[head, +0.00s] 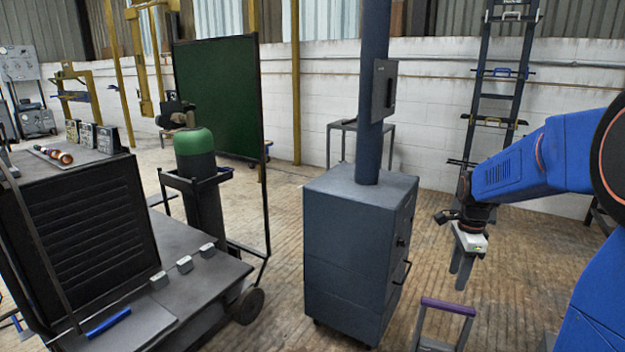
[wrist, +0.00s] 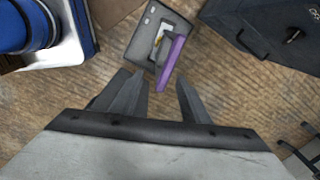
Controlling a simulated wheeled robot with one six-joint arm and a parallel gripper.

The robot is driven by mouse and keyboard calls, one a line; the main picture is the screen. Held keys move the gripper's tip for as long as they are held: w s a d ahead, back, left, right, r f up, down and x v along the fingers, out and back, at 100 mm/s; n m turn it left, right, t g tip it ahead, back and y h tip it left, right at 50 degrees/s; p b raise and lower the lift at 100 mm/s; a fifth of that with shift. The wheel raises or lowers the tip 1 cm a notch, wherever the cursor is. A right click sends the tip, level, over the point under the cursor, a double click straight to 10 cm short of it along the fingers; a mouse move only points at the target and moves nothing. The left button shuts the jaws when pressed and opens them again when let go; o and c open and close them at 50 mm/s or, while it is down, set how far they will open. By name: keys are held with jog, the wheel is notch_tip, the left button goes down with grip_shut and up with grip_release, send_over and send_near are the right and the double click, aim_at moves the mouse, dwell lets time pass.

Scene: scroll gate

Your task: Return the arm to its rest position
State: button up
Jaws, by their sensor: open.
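My gripper (head: 463,268) hangs at the end of my blue arm on the right of the head view, pointing down over the wooden floor. In the wrist view my gripper (wrist: 160,85) shows two dark fingers spread apart, with nothing between them but floor. A grey tray-like stand with a purple handle (head: 447,306) is below and in front of it in the head view. The same purple handle (wrist: 173,62) shows beyond the fingertips in the wrist view, apart from them.
A dark blue cabinet (head: 352,250) with a tall column stands left of my gripper. A trolley (head: 200,290) with a green-topped cylinder (head: 194,150) stands further left. A ladder-like rack (head: 497,90) leans at the back wall. Open floor (head: 530,265) lies beneath my arm.

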jog(key=s+a+r+n+t, duration=0.1)
jog(key=s+a+r+n, duration=0.3)
jog(key=s, duration=0.3)
jog(key=s+a+r+n+t, duration=0.1)
jog(key=s+a+r+n, duration=0.1)
jog(key=s+a+n, duration=0.3)
jog(key=s+a+n+t, duration=0.2)
jog(key=s+a+n, duration=0.2)
jog(key=s+n, duration=0.7)
jog(key=shift+s+a+f, duration=0.15)
jog(key=shift+s+f, duration=0.2)
jog(key=shift+s, duration=1.9)
jog(key=shift+c, duration=0.3)
